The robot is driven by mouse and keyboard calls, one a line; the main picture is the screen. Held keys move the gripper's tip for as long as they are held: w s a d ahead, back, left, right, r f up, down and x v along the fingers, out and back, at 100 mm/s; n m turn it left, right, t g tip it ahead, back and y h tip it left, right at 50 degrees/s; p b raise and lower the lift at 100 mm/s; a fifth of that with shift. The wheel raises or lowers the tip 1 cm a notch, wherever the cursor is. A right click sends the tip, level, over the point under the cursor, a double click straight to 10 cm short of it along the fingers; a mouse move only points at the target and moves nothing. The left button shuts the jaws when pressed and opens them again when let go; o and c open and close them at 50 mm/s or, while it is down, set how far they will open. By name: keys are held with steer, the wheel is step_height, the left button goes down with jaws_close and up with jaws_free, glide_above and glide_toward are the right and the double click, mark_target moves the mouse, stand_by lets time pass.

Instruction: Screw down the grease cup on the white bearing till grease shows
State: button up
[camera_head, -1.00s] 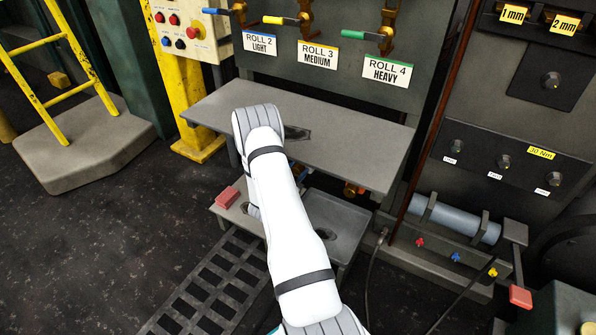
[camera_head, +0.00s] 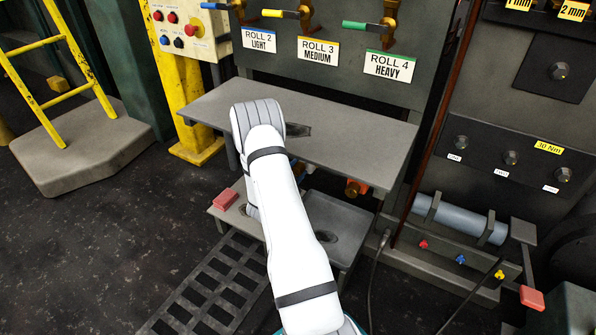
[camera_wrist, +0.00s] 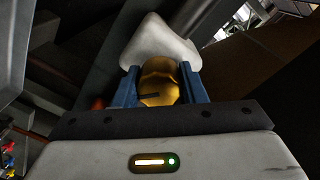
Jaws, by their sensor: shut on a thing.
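In the wrist view a rounded brass grease cup (camera_wrist: 158,84) sits between the two blue fingers of my gripper (camera_wrist: 158,88). The fingers are shut on its sides. A dark slot or mark shows on the cup's near face. Directly behind the cup is the white bearing (camera_wrist: 160,42), a pale block with a bevelled top; the cup hides its lower middle. I cannot see any grease. In the head view my white arm reaches down at the grey bench, and my gripper, the cup and the white bearing are hidden there.
The grey upper shelf (camera_head: 340,133) lies close around my arm, with a lower tray (camera_head: 338,222) beneath it. A red block (camera_head: 225,199) lies left of my arm. A grey roll (camera_head: 457,219) and a dark cable (camera_head: 371,275) are to the right.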

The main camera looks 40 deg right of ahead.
steer(key=shift+w+a+r, duration=0.1)
steer(key=shift+w+a, duration=0.1)
steer(key=o, duration=0.7)
steer(key=shift+o, duration=1.4)
steer(key=shift+s+d, duration=0.1)
steer(key=p+v, duration=0.2)
steer(key=v, duration=0.5)
steer(key=shift+s+a+p, duration=0.2)
steer(key=shift+a+p, duration=0.1)
steer(key=shift+a, duration=0.05)
